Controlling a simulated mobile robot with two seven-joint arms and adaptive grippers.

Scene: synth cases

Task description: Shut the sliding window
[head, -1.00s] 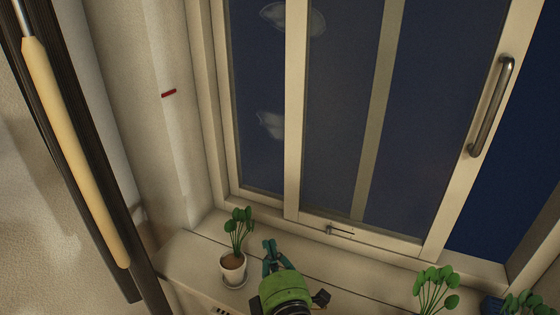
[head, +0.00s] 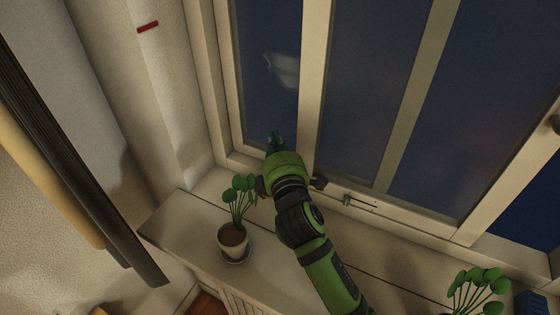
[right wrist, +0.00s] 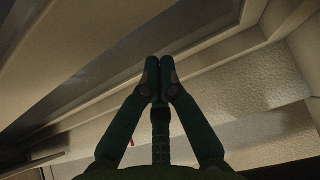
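The sliding window's pale-framed sash (head: 313,85) is in the head view. It stands partway along its frame, with an unglazed-looking dark gap (head: 528,212) beyond its right upright. Its grey bar handle (head: 555,122) is cut off at the right edge. My right gripper (head: 274,138) is low in front of the left pane (head: 262,65), just left of the sash's left upright. Whether it touches the glass or upright is unclear. In the right wrist view its fingers (right wrist: 160,68) are together with nothing seen between them. My left gripper is not in view.
A potted plant (head: 232,235) stands on the sill (head: 190,222) just left of my right arm. Another plant (head: 475,290) and a blue object (head: 532,303) are at the lower right. A small latch (head: 355,202) sits on the sash's bottom rail.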

